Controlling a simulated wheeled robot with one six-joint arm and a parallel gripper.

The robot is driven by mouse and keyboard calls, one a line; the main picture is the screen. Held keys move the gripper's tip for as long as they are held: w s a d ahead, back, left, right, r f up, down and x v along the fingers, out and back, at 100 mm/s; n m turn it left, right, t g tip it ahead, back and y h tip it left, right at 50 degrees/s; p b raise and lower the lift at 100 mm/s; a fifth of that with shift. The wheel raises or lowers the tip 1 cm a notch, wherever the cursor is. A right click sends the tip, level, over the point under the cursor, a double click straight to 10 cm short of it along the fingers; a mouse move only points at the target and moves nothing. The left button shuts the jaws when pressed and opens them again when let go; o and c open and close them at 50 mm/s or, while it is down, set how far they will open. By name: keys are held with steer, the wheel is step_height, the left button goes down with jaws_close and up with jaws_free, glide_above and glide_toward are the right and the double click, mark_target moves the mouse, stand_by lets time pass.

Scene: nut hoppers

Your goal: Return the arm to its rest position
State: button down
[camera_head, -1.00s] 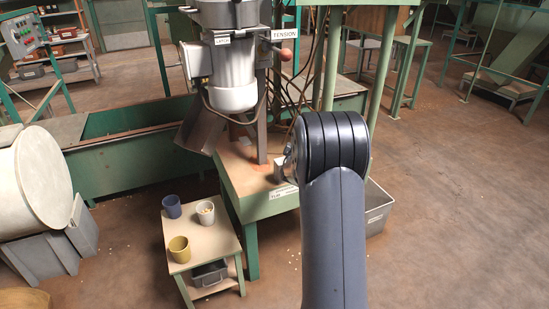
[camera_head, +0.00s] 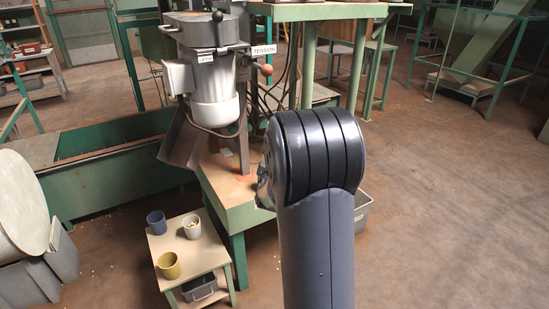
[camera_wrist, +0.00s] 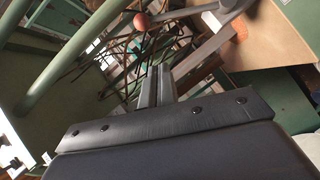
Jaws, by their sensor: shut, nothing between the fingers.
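My arm's dark grey link and rounded joint fill the centre foreground of the head view, bent upright in front of the green machine stand (camera_head: 232,212). My gripper is mostly or wholly hidden behind that joint there. In the wrist view my gripper (camera_wrist: 158,72) shows as two narrow grey fingers close together beyond the dark wrist housing. It is shut and empty. A machine with a silver motor (camera_head: 213,95) and red-knobbed lever stands left of my arm. Beyond the fingertips the wrist view shows blurred cables, a red-orange knob (camera_wrist: 142,21) and green framework.
A small table (camera_head: 212,252) holds a blue cup (camera_head: 156,222), a light cup with pale contents (camera_head: 191,227) and a yellow cup (camera_head: 169,265). A grey bin (camera_head: 363,212) sits behind my arm. A pale drum (camera_head: 20,205) stands at left. Floor at right is open.

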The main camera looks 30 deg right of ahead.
steer(key=shift+s+a+r, duration=0.1)
steer(key=shift+s+a, duration=0.2)
steer(key=shift+s, duration=0.2)
steer(key=shift+w, duration=0.1)
